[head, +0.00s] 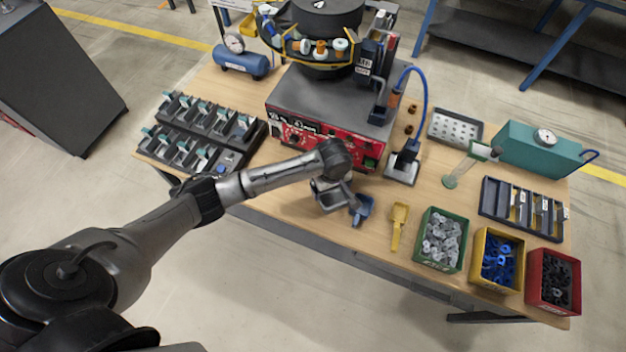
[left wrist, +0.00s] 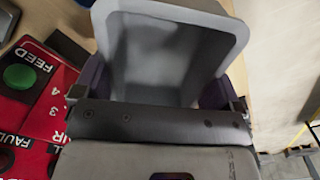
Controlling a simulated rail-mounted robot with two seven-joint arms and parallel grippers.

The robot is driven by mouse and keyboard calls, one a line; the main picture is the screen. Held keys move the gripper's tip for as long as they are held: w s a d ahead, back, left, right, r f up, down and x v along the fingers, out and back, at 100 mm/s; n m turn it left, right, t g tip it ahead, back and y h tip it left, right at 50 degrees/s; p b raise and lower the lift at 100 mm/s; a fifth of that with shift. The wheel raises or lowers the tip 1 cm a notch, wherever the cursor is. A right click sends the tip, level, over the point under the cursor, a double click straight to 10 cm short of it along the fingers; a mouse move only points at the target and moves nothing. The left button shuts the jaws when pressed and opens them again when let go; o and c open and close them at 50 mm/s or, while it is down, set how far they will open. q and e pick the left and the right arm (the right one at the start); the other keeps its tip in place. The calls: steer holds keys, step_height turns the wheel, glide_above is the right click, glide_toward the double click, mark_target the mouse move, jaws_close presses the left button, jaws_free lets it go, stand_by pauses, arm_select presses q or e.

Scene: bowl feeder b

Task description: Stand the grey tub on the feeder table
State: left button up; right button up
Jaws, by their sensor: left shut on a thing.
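The grey tub (head: 330,200) is at the front edge of the feeder table (head: 300,215), in front of the red-fronted feeder base. My left gripper (head: 335,182) is over it, largely hidden by my own wrist in the head view. In the left wrist view the tub (left wrist: 170,50) fills the top middle, with its open, empty inside showing. The left gripper's fingers (left wrist: 158,92) are shut on it, one at each side. I cannot tell whether the tub's base touches the table. My right gripper is not in view.
A blue scoop (head: 362,209) lies just right of the tub, then a yellow scoop (head: 398,228). Green (head: 428,261), yellow (head: 484,280) and red (head: 545,300) bins of parts line the front right. The bowl feeder's red control panel (head: 315,138) stands close behind.

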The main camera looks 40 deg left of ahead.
arm_select(q)
steer(key=a+f, duration=0.1)
steer(key=a, duration=0.1)
steer(key=a+f, duration=0.2)
steer(key=a, duration=0.1)
steer(key=s+a+f+b, duration=0.1)
steer(key=a+f, duration=0.1)
steer(key=a, duration=0.1)
steer(key=shift+a, duration=0.2)
steer(key=shift+f+b, duration=0.45)
steer(key=shift+f, duration=1.55)
steer(key=shift+f, duration=0.1)
steer(key=o, duration=0.7)
steer(key=shift+f, duration=0.1)
